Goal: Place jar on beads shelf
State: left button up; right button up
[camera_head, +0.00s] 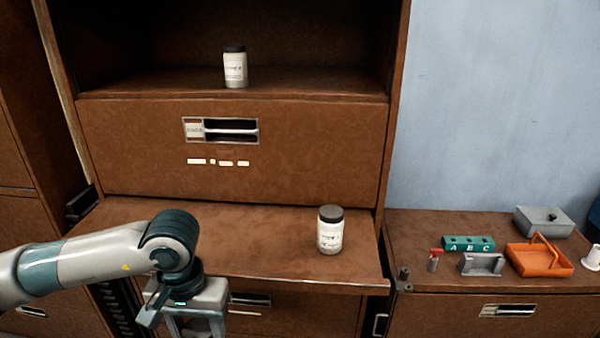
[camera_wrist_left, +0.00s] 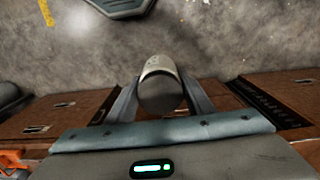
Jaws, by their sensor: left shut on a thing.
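My left gripper (camera_head: 192,315) hangs in front of the pull-out shelf (camera_head: 240,232) at the lower edge of the head view. In the left wrist view it is shut on a jar (camera_wrist_left: 161,88) with a pale body and a dark round lid. The held jar does not clearly show in the head view. A second white jar (camera_head: 330,232) with a dark lid stands upright on the right part of the pull-out shelf. A third such jar (camera_head: 235,68) stands upright on the upper shelf (camera_head: 310,84). Labels are too small to read. My right gripper is not in view.
A drawer front (camera_head: 300,140) separates the two shelves. The left and middle of the pull-out shelf are clear, with my left arm in front. A side cabinet (camera_head: 450,222) at right holds an orange tray (camera_head: 530,262), a green block (camera_head: 468,243) and a grey box (camera_head: 543,220).

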pick_arm(q)
jog(key=s+f, duration=0.4)
jog(key=f, duration=1.1)
jog(key=shift+r, duration=0.1)
